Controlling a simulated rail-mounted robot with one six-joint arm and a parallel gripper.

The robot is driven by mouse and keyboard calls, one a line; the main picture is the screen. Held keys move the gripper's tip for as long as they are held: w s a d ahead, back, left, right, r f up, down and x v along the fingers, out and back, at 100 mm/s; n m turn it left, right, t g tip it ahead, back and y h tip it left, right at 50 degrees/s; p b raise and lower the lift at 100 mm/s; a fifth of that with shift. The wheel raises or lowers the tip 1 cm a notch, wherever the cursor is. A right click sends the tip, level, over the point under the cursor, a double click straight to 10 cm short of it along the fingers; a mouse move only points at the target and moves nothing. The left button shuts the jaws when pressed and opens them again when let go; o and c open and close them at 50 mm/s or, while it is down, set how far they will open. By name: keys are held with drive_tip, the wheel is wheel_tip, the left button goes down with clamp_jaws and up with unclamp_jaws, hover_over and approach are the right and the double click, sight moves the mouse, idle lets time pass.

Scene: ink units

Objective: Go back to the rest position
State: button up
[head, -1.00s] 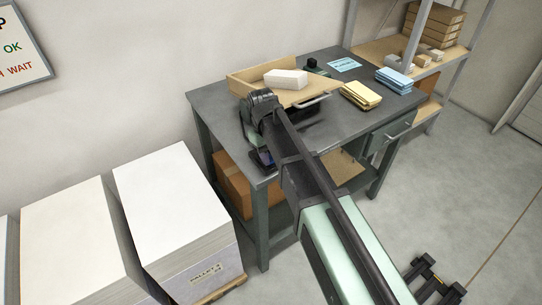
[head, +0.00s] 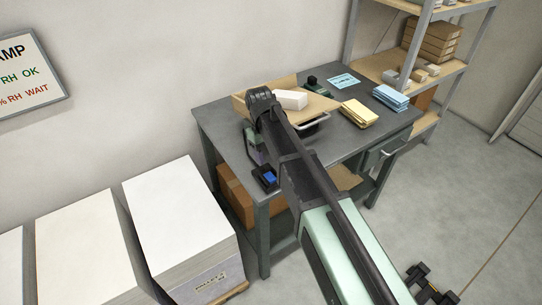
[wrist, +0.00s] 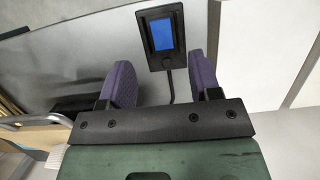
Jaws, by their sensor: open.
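My gripper (head: 254,150) hangs over the left end of the grey workbench (head: 218,120) in the head view, partly hidden by my arm. In the wrist view my gripper (wrist: 160,62) has its two purple-padded fingers wide apart, with nothing held between them. A small black device with a blue screen (head: 266,178) is at the bench's near left edge. It also shows in the wrist view (wrist: 162,38), beyond the fingers and apart from them.
A wooden tray (head: 285,84) with a white block (head: 290,99) sits at the bench's back. A yellow stack (head: 359,113) and a blue stack (head: 390,97) lie to the right. Tall paper stacks (head: 178,215) stand left of the bench. A shelf (head: 440,75) stands behind right.

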drive_tip(key=v, duration=0.2)
drive_tip(key=shift+w+r+p, duration=0.1)
drive_tip(key=shift+r+p, duration=0.15)
drive_tip(key=shift+p, duration=0.15)
drive_tip(key=s+d+m+t+y, duration=0.1)
drive_tip(key=s+d+m, duration=0.5)
drive_tip(key=s+d, duration=0.9)
drive_tip(key=d+t, duration=0.1)
drive_tip(key=d, duration=0.2)
drive_tip(key=shift+s+f+m+t+y, duration=0.3)
drive_tip(key=shift+f, duration=0.05)
drive_tip(key=shift+d, duration=0.1)
